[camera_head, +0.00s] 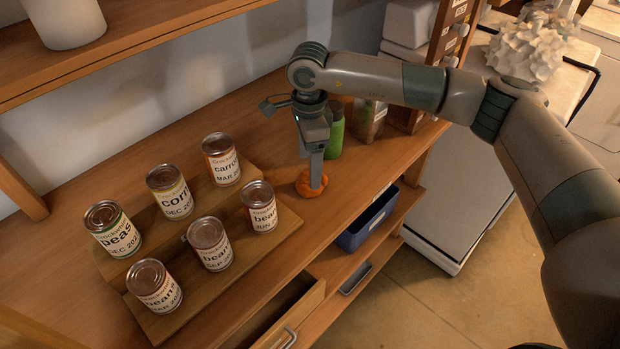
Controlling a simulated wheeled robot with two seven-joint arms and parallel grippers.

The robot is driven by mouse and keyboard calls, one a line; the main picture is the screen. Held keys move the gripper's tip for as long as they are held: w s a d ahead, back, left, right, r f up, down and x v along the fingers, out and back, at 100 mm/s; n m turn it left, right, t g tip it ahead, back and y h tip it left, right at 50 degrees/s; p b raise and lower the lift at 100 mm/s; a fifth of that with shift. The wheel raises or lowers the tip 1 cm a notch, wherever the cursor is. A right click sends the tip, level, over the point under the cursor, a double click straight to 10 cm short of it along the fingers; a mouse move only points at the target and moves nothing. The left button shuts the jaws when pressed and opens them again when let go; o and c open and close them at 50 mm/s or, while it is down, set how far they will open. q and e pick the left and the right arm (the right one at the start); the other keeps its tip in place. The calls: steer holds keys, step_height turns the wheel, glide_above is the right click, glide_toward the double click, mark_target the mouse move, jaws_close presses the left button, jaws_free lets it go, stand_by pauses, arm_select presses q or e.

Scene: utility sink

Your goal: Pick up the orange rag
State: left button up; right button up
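The orange rag (304,187) lies crumpled on the wooden counter, just right of the stepped can rack. My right gripper (316,180) points straight down over it, with its fingertips at the rag, overlapping it in the picture. The fingers appear edge-on, so I cannot tell whether they are apart or closed on the cloth. Part of the rag is hidden behind the finger. My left gripper is not in view.
Several labelled cans (208,243) stand on a stepped wooden rack (250,258) left of the rag. A green bottle (335,135) stands close behind the gripper. An open drawer (290,315) and a blue bin (368,222) are below the counter.

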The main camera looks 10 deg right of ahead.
steer(key=shift+s+d+f+p, duration=0.15)
steer(key=shift+f+p, duration=0.25)
steer(key=shift+p, duration=0.2)
steer(key=f, duration=0.1)
steer(key=f+p, duration=0.2)
steer(key=shift+s+d+f, duration=0.1)
steer(key=shift+d+f, duration=0.15)
steer(key=shift+f, duration=0.45)
steer(key=c, duration=1.1)
